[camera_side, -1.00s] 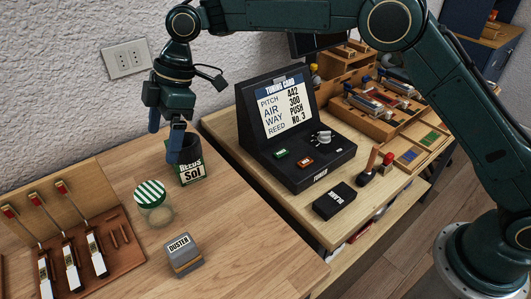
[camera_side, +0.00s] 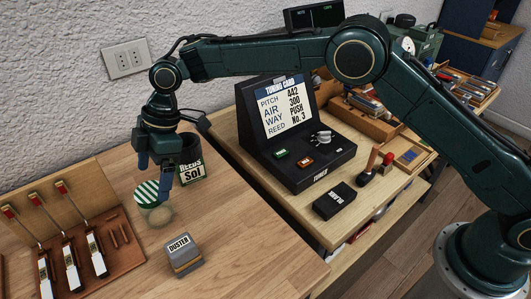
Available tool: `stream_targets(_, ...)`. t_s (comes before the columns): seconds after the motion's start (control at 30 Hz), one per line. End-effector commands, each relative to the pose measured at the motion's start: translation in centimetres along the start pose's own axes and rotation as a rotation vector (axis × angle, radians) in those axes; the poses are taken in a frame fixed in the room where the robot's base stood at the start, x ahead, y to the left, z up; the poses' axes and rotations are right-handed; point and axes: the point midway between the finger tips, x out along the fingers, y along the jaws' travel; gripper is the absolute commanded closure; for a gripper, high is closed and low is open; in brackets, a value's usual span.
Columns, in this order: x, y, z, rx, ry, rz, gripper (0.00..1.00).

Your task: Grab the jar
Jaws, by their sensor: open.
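The jar (camera_side: 148,208) stands upright on the wooden bench, with a green-and-white striped lid and a clear body. My gripper (camera_side: 153,176) points down over the jar, its two blue fingers apart. The left finger is behind or above the lid, and the right finger hangs in front of the lid's right side. The fingers hide part of the lid. I cannot tell whether they touch the jar.
A duster block (camera_side: 184,257) is in front. A rack of tools (camera_side: 75,250) lies left. A tuning card device (camera_side: 290,135) stands right. Bare bench lies at front right.

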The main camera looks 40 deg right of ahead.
Motion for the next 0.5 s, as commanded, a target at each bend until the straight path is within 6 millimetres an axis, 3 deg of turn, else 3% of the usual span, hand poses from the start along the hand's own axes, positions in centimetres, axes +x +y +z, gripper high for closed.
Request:
stream_targets(0.2, 2.4, 0.0, -0.1, 0.000, 0.000, 0.000, 0.12)
stream_targets(0.5, 2.9, 0.0, -0.1, 0.000, 0.001, 0.001, 0.12)
